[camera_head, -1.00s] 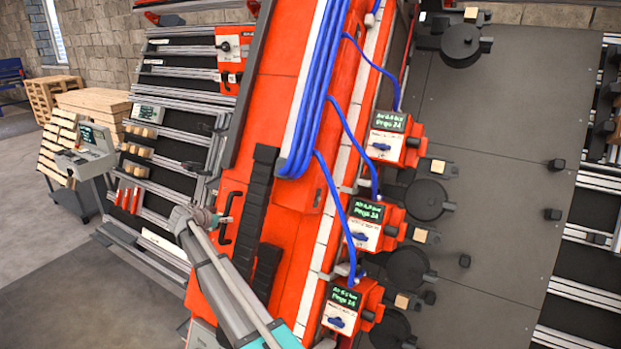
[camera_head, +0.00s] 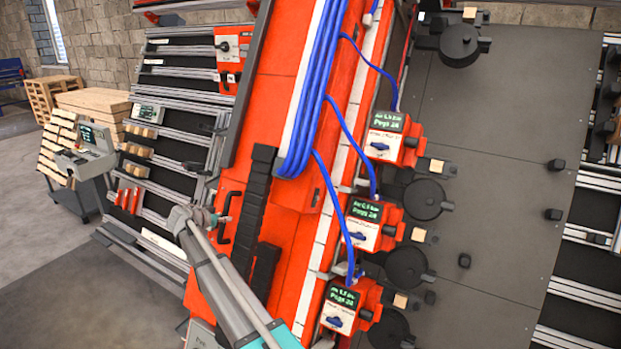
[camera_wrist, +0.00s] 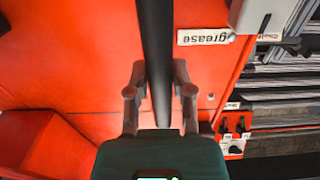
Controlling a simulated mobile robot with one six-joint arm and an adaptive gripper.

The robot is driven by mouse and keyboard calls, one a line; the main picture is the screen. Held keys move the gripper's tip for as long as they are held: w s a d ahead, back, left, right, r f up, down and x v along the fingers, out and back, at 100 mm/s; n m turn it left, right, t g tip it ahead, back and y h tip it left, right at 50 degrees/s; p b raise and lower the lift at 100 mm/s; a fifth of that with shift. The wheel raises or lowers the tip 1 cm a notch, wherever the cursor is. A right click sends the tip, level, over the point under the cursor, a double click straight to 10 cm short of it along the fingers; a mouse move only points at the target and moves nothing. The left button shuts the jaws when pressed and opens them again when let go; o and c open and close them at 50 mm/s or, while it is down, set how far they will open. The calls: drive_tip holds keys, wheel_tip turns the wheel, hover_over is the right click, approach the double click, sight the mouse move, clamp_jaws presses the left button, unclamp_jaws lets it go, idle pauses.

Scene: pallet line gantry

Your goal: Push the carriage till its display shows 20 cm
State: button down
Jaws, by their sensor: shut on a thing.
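The carriage is most likely the large orange gantry beam (camera_head: 285,65), which slants across the middle of the head view. A black bar handle (camera_head: 225,228) stands on its left side. My gripper (camera_head: 214,217) is at this handle. In the wrist view my gripper (camera_wrist: 160,92) has one finger on each side of the black bar (camera_wrist: 157,40), shut on it. Several orange units with small green-lettered displays (camera_head: 364,210) sit along the beam's right side; they seem to read air pressure and pegs. I cannot make out a centimetre reading.
A grey bed plate (camera_head: 500,150) with black knobs lies to the right. A rack of rails (camera_head: 180,95) stands left of the beam, with a grey console (camera_head: 85,155) beyond it. Pallets (camera_head: 55,95) are stacked at far left. Grey floor (camera_head: 60,260) is open at lower left.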

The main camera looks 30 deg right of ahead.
drive_tip(key=shift+w+a, duration=0.1)
drive_tip(key=shift+w, duration=0.05)
drive_tip(key=shift+w+a, duration=0.55)
drive_tip(key=shift+w, duration=0.3)
drive_tip(key=shift+w+a, duration=0.55)
drive_tip(key=shift+w, duration=0.25)
drive_tip(key=shift+w+a, duration=0.15)
drive_tip(key=shift+w, duration=0.05)
drive_tip(key=shift+w+a, duration=0.1)
drive_tip(key=shift+w, duration=0.1)
